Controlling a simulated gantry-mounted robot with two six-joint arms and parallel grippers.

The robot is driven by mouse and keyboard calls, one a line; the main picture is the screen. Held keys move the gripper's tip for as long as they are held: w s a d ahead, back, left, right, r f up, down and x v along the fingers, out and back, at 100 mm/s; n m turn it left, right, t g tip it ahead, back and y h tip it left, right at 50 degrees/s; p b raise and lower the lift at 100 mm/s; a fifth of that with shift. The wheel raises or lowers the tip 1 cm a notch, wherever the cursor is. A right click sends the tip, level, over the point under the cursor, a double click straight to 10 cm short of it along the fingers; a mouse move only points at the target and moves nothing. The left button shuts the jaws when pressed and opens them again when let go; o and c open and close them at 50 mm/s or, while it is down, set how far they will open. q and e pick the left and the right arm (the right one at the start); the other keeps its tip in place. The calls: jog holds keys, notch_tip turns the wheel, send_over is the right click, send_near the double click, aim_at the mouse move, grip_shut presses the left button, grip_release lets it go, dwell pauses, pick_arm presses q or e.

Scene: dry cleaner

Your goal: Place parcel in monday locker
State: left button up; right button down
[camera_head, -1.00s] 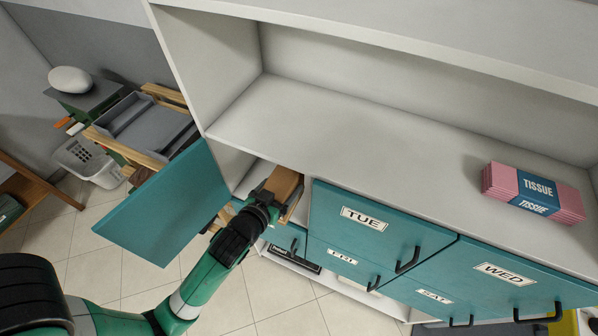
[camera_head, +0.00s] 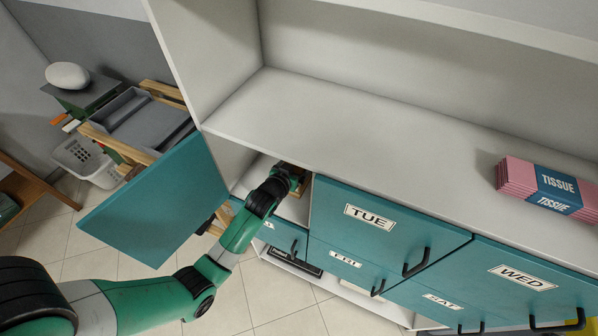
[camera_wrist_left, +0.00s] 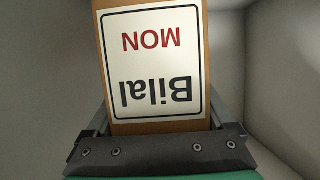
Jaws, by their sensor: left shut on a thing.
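The brown parcel (camera_wrist_left: 205,60) fills the middle of the left wrist view. Its white label reads "Bilal MON", upside down. My left gripper (camera_wrist_left: 160,125) is shut on the parcel, with a finger along each side. In the head view my left gripper (camera_head: 291,176) reaches into the open locker left of the TUE door, and the parcel is mostly hidden there by the gripper and shelf edge. The open locker's teal door (camera_head: 155,205) is swung out to the left. Pale locker walls (camera_wrist_left: 278,70) surround the parcel. My right gripper is not in view.
Closed teal doors TUE (camera_head: 385,225), WED (camera_head: 535,280), FRI (camera_head: 345,262) and SAT (camera_head: 440,300) have black handles. Pink tissue packs (camera_head: 545,187) lie on the shelf above (camera_head: 350,130). A white basket (camera_head: 88,162) stands on the floor at left.

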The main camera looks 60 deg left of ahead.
pick_arm(q)
jog(key=shift+w+a+f+b, duration=0.1)
jog(key=shift+f+b, duration=0.25)
jog(key=shift+f, duration=0.55)
jog(key=shift+w+a+f+b, duration=0.1)
jog(key=shift+f+b, duration=0.2)
jog(key=shift+f, duration=0.55)
jog(key=shift+f, duration=0.15)
jog(key=o, duration=1.6)
jog(key=shift+c, duration=0.2)
jog(key=shift+r, duration=0.25)
jog(key=p+v, duration=0.3)
jog(key=v, duration=0.9)
jog(key=shift+f, duration=0.25)
